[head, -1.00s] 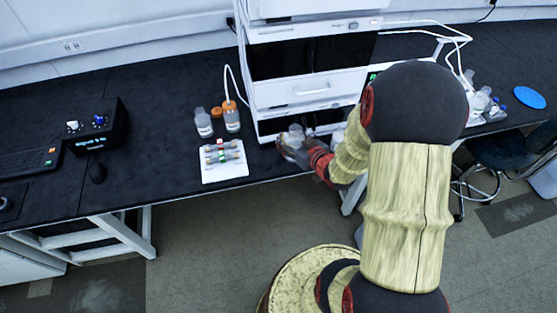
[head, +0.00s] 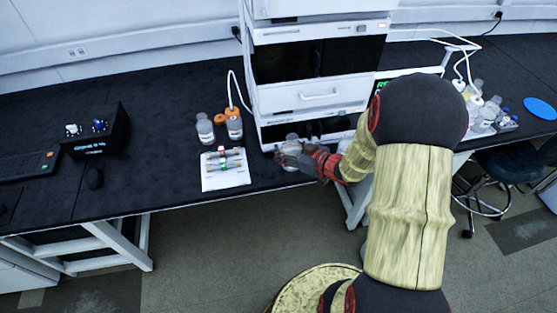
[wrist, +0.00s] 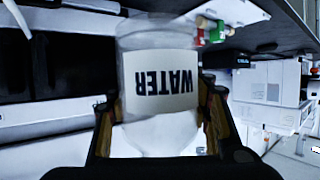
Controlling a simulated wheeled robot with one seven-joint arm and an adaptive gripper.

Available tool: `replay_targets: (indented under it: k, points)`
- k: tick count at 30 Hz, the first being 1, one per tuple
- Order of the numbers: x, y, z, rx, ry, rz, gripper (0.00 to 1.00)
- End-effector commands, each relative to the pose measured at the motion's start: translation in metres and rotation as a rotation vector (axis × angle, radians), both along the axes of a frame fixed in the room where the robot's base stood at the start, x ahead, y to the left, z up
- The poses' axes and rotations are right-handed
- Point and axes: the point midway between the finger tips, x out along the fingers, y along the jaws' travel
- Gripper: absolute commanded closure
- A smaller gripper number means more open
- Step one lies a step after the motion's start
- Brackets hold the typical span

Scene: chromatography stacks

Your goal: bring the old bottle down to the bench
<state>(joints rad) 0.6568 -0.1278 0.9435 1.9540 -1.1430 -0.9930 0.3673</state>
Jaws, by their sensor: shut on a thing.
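A clear bottle with a white WATER label (wrist: 160,88) is between my gripper's fingers (wrist: 162,118), and the label reads upside down in the wrist view. In the head view my gripper (head: 303,161) is shut on this bottle (head: 288,152), at the front of the white instrument stack (head: 318,95), close to the bench's front edge. Whether the bottle's base touches the black bench (head: 150,185) is hidden. Two other bottles stand left of the stack: a clear one (head: 205,129) and one with a white line (head: 234,128) running to it. An orange cap (head: 219,119) is beside them.
A white mat (head: 226,181) with small coloured fittings lies left of my gripper. A black control box (head: 98,135) and a keyboard are farther left. Several bottles (head: 484,115) and a blue disc (head: 540,107) are on the right.

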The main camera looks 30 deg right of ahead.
Motion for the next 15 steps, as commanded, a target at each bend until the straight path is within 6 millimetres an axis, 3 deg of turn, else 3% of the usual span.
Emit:
replay_targets:
  k: [1,6,15]
  points:
    - [0.008,0.0,-0.015,0.001,0.001,0.004,0.9]
    - [0.029,-0.003,-0.04,0.001,-0.001,0.002,0.9]
    - [0.044,-0.006,-0.055,0.0,0.0,0.0,0.9]
